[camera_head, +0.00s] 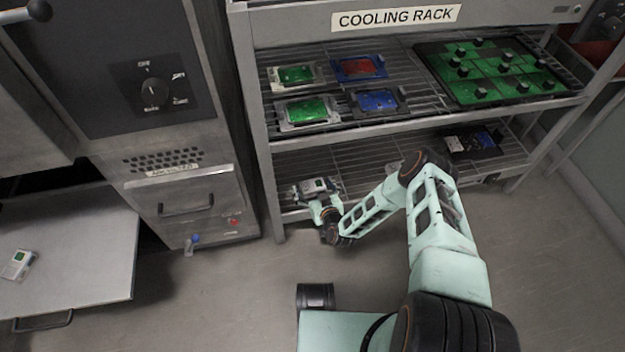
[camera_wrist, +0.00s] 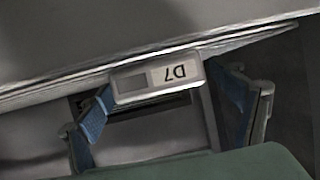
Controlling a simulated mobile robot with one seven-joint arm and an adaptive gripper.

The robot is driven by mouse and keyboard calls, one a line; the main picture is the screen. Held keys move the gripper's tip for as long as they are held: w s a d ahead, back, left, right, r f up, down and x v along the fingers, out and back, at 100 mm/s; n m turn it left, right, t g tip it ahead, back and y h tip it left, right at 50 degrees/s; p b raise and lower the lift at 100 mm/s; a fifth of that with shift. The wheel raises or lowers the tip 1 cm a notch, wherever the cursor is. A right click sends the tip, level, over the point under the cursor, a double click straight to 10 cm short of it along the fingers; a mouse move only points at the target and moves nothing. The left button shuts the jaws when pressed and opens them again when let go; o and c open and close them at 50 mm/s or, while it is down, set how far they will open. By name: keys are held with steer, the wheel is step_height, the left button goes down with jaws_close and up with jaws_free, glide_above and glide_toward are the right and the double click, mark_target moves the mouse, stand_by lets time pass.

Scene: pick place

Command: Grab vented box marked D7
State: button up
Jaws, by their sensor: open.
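The box marked D7 (camera_wrist: 158,78) shows in the wrist view as a pale edge with a grey patch and the label upside down. It lies between the two blue-padded fingers of my gripper (camera_wrist: 168,108), which is open. The left finger is close to the box's left end, and a gap shows beside the right finger; I cannot tell whether either touches. In the head view my gripper (camera_head: 314,194) reaches into the left end of the rack's lower shelf. The box cannot be told clearly from my gripper there, and its vents are not visible.
The cooling rack (camera_head: 273,195) has an upper shelf holding green, red and blue boards and a large green panel (camera_head: 490,72). A dark board (camera_head: 473,142) lies on the lower shelf at right. An oven cabinet stands left, with a low tray (camera_head: 80,245) holding a small pale box (camera_head: 17,264).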

steer(key=shift+w, duration=0.1)
steer(key=c, duration=1.3)
steer(key=shift+c, duration=0.3)
